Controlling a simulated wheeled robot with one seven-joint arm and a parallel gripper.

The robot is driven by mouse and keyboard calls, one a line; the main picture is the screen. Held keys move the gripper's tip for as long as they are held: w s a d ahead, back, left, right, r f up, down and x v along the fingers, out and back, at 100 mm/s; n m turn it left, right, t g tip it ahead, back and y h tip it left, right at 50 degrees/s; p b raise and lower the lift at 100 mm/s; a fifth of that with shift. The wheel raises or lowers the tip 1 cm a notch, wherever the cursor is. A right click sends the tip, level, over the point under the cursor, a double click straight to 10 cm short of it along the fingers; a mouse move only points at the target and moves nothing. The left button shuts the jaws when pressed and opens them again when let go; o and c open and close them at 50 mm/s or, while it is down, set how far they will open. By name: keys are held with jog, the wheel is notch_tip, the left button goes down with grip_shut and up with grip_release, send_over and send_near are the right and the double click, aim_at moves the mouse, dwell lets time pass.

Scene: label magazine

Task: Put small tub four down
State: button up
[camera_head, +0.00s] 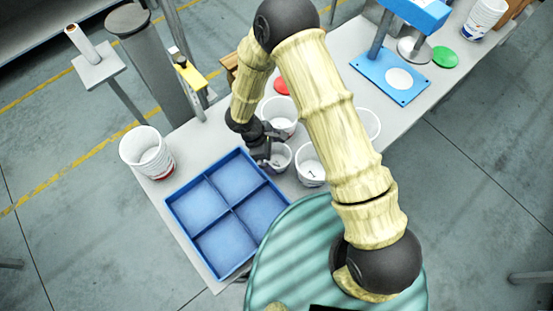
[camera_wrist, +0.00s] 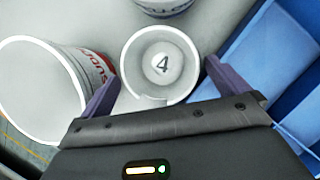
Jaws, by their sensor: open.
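Small tub four (camera_wrist: 134,72) is white, with a round disc marked 4 (camera_wrist: 163,63) inside it. In the wrist view it lies between the fingers of my open gripper (camera_wrist: 161,76), with a gap visible on the right side. In the head view the tub (camera_head: 282,160) stands on the pale table, just right of the blue tray. My gripper (camera_head: 264,150) is over its left side there and partly hides it. I cannot tell whether a finger touches it.
The blue tray (camera_head: 229,204) has empty compartments. A white tub marked 1 (camera_head: 311,166) stands close to the right of tub four, and another tub (camera_head: 281,112) stands behind. A stack of white tubs (camera_head: 148,155) stands at the table's left edge. A blue stand (camera_head: 392,76) is farther back.

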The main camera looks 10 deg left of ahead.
aim_at(283, 164)
jog(key=p+x, duration=0.1)
jog(key=x, duration=0.4)
jog(key=shift+d+f, duration=0.1)
jog(key=shift+f, duration=0.2)
jog(key=c, duration=0.9)
jog(key=shift+r, duration=0.15)
notch_tip(283, 164, up, 10)
jog(key=b, duration=0.2)
dwell(0.6)
